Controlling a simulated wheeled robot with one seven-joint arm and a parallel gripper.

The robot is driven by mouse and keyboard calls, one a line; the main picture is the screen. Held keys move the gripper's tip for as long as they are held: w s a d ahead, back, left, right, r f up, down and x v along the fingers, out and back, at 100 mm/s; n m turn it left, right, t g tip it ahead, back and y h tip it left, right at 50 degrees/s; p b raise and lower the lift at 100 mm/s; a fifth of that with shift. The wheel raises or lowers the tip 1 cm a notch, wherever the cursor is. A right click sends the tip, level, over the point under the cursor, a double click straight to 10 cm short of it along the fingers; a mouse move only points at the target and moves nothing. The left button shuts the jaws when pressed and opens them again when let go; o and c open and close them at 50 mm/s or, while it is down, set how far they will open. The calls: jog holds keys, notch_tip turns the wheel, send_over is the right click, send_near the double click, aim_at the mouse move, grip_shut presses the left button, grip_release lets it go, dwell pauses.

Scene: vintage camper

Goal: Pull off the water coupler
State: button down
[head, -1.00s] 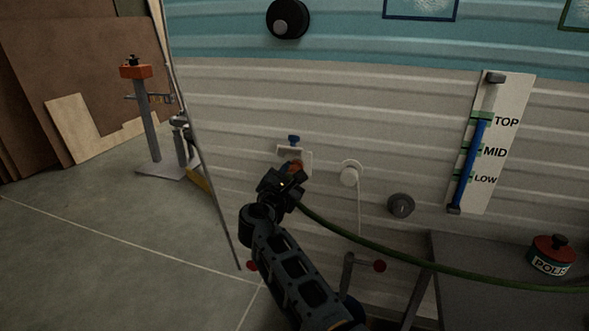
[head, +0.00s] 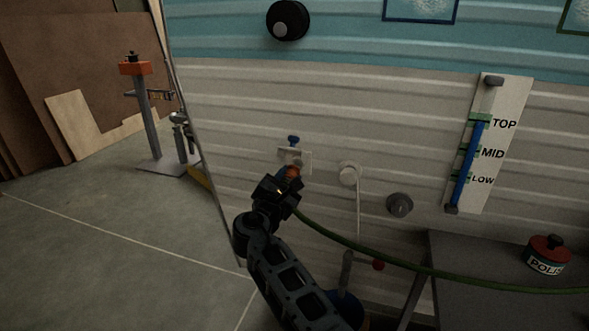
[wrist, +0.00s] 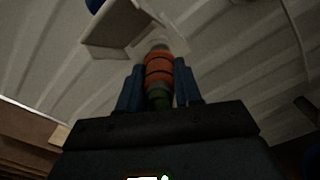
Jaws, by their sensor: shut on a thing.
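The water coupler is an orange ringed piece (head: 292,173) on the end of a green hose (head: 340,238). In the wrist view the coupler (wrist: 158,69) sits between the blue fingers of my gripper (wrist: 160,80), which is shut on it. In the head view my gripper (head: 286,181) is just below the white water inlet (head: 304,160) on the camper wall. The inlet also shows in the wrist view (wrist: 112,30), with its flap raised. The coupler's front end points at the inlet; I cannot tell whether they still touch.
A round white fitting with a cord (head: 349,174) and a grey round cap (head: 399,204) are on the wall to the right. A grey bench (head: 470,250) with a polish tin (head: 547,258) stands at lower right. Floor is open at left.

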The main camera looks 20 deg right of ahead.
aim_at(287, 180)
jog(key=shift+p+v, duration=1.2)
jog(key=shift+v, duration=0.7)
jog(key=shift+s, duration=0.1)
